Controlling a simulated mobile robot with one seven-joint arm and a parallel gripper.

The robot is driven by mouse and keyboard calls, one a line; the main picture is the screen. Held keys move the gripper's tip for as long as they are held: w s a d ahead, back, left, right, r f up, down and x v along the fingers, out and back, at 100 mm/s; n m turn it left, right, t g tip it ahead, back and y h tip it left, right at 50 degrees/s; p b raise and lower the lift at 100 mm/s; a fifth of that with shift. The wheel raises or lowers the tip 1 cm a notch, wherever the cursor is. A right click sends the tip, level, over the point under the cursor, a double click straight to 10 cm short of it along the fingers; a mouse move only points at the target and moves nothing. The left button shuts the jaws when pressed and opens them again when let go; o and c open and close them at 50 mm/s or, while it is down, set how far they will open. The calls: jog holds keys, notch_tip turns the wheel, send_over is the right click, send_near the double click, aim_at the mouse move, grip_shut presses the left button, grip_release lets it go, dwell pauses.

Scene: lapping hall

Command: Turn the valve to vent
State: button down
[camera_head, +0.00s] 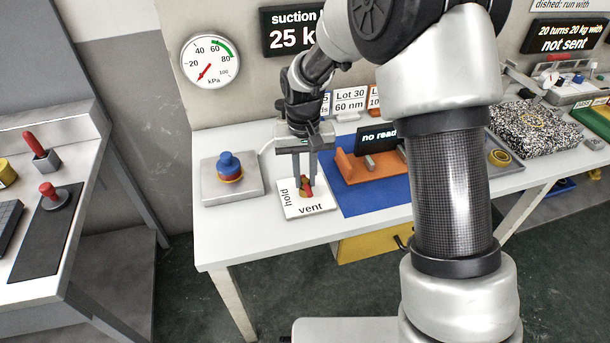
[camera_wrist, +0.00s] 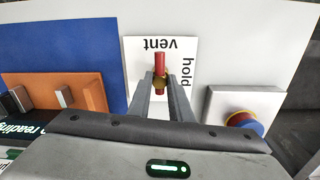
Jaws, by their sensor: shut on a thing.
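The valve has a red handle (camera_wrist: 160,62) on a brass-coloured body (camera_wrist: 160,80). It stands on a white plate (camera_head: 323,206) marked "hold" and "vent". In the wrist view the red handle lies in line with the "vent" word, its end close to it, and "hold" is off to the right. My gripper (camera_head: 305,185) reaches down over the valve, one finger on each side. It is shut on the valve handle; the fingers hide part of the valve. In the wrist view my gripper (camera_wrist: 161,77) also straddles it.
A grey block with a blue and orange knob (camera_head: 230,165) stands left of the plate. An orange fixture (camera_head: 365,172) sits on a blue mat (camera_head: 354,205) to the right. The wall gauge (camera_head: 211,61) has its red needle at lower left. A suction display (camera_head: 289,33) hangs beside it.

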aim_at(304, 181)
jog(key=c, duration=1.6)
grip_release()
notch_tip(304, 181, up, 17)
jog(key=p, duration=0.2)
jog(key=shift+a+r+p, duration=0.15)
jog(key=shift+r+p, duration=0.05)
jog(key=shift+p, duration=0.15)
jog(key=s+d+r+t, duration=0.3)
jog(key=s+d+r, duration=0.6)
jog(key=s, duration=0.1)
jog(key=s+d+f+m+t, duration=0.1)
jog(key=s+d, duration=0.2)
jog(key=s, duration=0.4)
jog(key=s+d+m+t, duration=0.1)
jog(key=s+d+t, duration=0.15)
jog(key=s, duration=0.35)
jog(key=shift+g, duration=0.45)
jog(key=r+p, duration=1.2)
jog(key=shift+d+r, duration=0.1)
jog(key=shift+d, duration=0.1)
